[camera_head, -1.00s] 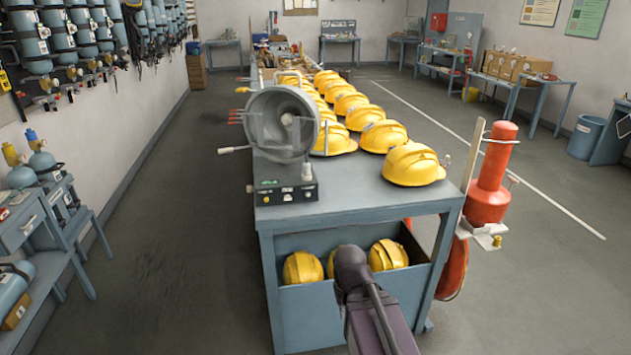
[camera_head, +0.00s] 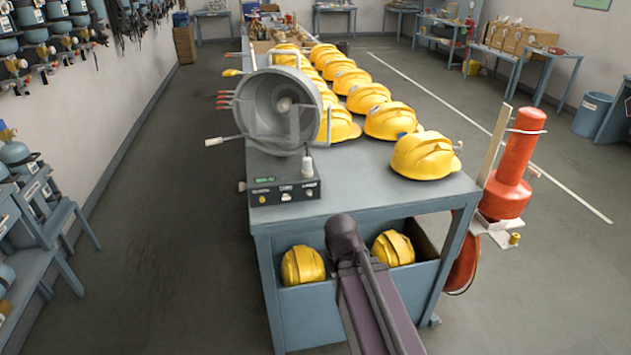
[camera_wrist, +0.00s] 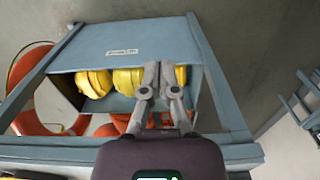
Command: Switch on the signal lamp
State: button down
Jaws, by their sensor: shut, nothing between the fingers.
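The signal lamp (camera_head: 262,92) stands on the near left corner of the bench, a large grey round housing in a bracket with side handles. I see no bright glow in its bowl. Its black control box (camera_head: 272,197) faces me, with a small green display, a yellowish button and pale controls; their exact settings are too small to read. My gripper (camera_wrist: 158,68) is shut and empty in the wrist view, in front of the bin of helmets under the bench. In the head view my purple arm rises below the lamp, and the fingers are hidden.
Yellow helmets (camera_head: 424,156) stand in rows on the bench (camera_head: 345,200). More helmets (camera_head: 303,266) lie in the bin (camera_head: 310,310) below. A red cylinder (camera_head: 512,165) hangs off the right side. Floor is clear on the left (camera_head: 150,260).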

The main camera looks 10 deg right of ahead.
jog(key=shift+w+a, duration=0.25)
jog(key=shift+a, duration=0.05)
jog(key=shift+w+a, duration=0.1)
jog(key=w+d+r+m+t+y+p, duration=0.1)
jog(key=w+r+t+p, duration=0.3)
jog(key=w+r+p, duration=1.6)
jog(key=w+r, duration=0.2)
jog(key=w, duration=0.4)
jog(key=shift+w+d+r+t+y+p, duration=0.2)
jog(key=shift+w+d+t+y+p, duration=0.1)
jog(key=shift+d+y+p, duration=0.1)
jog(key=shift+f, duration=0.2)
jog(key=b, duration=0.9)
send_over(310, 191)
jog(key=d, duration=0.1)
notch_tip(310, 191, down, 9)
jog(key=shift+s+d+r, duration=0.1)
jog(key=shift+s+a+f+b, duration=0.1)
jog(key=shift+s+f+b, duration=0.15)
jog(key=shift+f+b, duration=0.4)
jog(key=shift+s+a+f+b, duration=0.15)
jog(key=shift+s+f+b, duration=0.05)
jog(key=shift+f+b, duration=0.35)
jog(key=shift+s+a+f+b, duration=0.1)
jog(key=shift+s+f+b, duration=0.15)
jog(key=shift+f+b, duration=0.4)
jog(key=shift+r, duration=0.1)
